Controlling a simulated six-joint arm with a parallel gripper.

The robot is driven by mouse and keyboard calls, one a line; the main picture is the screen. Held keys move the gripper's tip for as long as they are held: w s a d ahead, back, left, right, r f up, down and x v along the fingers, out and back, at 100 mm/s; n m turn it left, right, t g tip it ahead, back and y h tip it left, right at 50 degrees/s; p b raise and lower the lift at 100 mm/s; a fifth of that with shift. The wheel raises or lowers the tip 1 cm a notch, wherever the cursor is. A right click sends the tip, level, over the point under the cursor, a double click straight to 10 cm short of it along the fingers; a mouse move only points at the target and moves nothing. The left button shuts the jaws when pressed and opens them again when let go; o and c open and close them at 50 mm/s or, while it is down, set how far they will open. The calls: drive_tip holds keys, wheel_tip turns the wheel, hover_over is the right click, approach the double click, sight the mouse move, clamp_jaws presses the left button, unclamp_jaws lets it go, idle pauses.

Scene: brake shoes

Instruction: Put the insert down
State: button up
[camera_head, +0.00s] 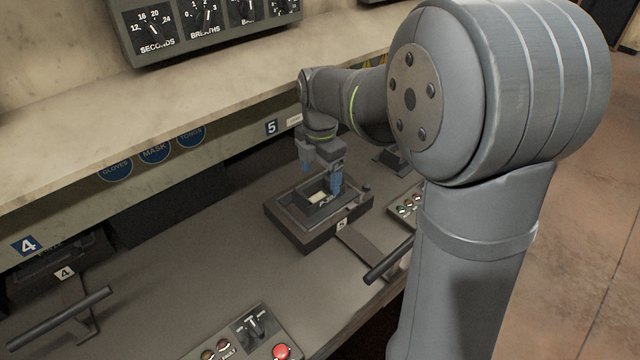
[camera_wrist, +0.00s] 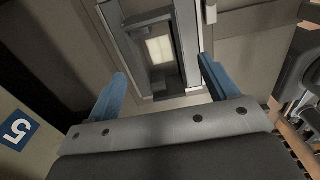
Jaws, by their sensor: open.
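A small pale cream insert (camera_head: 317,197) lies inside a dark rectangular fixture (camera_head: 289,233) on the bench. In the wrist view the insert (camera_wrist: 159,50) shows as a light, ribbed block in the recess of the fixture (camera_wrist: 189,45). My gripper (camera_head: 322,180) is above the fixture with its blue fingers pointing down. In the wrist view my gripper (camera_wrist: 162,82) is open, its two blue fingers wide apart, with nothing between the tips. The insert lies beyond the fingertips, apart from them. How deep it sits in the recess I cannot tell.
A shelf edge with a "5" sign (camera_head: 271,127) runs behind the fixture. A lever handle (camera_head: 388,262) is in front, and a button panel (camera_head: 407,205) is at its right. Another panel with a red button (camera_head: 282,351) is at the front. Bare bench lies left of the fixture.

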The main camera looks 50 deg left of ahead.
wheel_tip(320, 180, up, 8)
drive_tip(key=shift+f, duration=0.15)
idle(0.3)
wheel_tip(320, 180, down, 12)
drive_tip(key=shift+r, duration=1.85)
drive_tip(key=shift+f, duration=0.15)
